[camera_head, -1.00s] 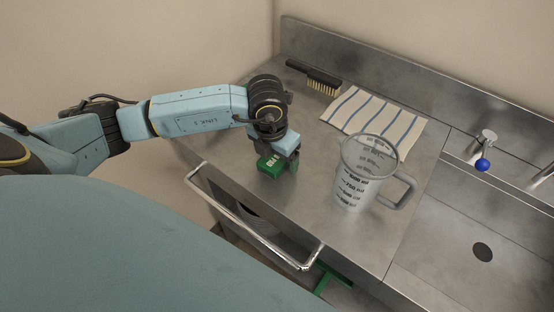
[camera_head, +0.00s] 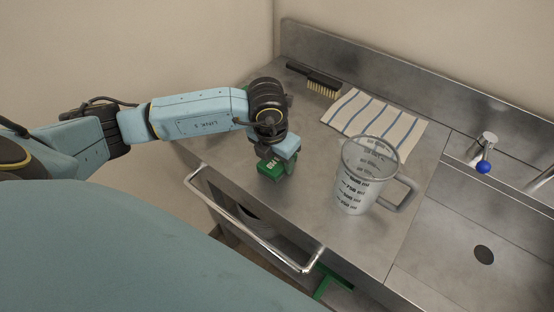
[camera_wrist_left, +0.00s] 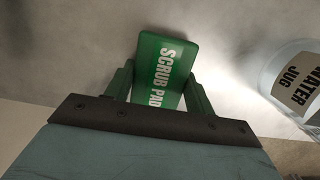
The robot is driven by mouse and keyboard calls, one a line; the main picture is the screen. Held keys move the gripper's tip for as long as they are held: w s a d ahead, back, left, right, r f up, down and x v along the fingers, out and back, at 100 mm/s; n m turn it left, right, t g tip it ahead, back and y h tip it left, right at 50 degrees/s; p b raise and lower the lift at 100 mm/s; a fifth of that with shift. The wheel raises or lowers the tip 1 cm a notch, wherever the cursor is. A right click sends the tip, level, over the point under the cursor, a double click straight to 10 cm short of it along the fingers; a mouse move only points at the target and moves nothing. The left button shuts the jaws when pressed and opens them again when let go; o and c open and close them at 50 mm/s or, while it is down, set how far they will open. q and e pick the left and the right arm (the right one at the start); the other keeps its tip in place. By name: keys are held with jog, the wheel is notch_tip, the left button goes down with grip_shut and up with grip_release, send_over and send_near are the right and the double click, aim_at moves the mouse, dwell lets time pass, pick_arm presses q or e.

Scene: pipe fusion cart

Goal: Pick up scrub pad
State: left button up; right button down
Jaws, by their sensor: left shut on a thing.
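The green scrub pad (camera_wrist_left: 166,66), with white "SCRUB PAD" lettering, sits between the two green fingers of my left gripper (camera_wrist_left: 160,85) in the left wrist view. The fingers are shut on its two sides. In the head view the pad (camera_head: 268,167) is at the steel counter's left part, under my left gripper (camera_head: 279,165). The gripper partly hides it. I cannot tell whether the pad touches the counter or is slightly above it. My right gripper is in neither view.
A clear water jug (camera_head: 357,178) stands right of the pad on the counter (camera_head: 310,195). A striped cloth (camera_head: 376,122) and a brush (camera_head: 316,78) lie behind. A sink with a tap (camera_head: 482,150) is at right. A metal rail (camera_head: 250,233) runs along the front.

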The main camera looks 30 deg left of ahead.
pick_arm(q)
jog(key=shift+r+p, duration=0.4)
jog(key=shift+r, duration=0.15)
notch_tip(320, 180, up, 10)
jog(key=shift+f, duration=0.25)
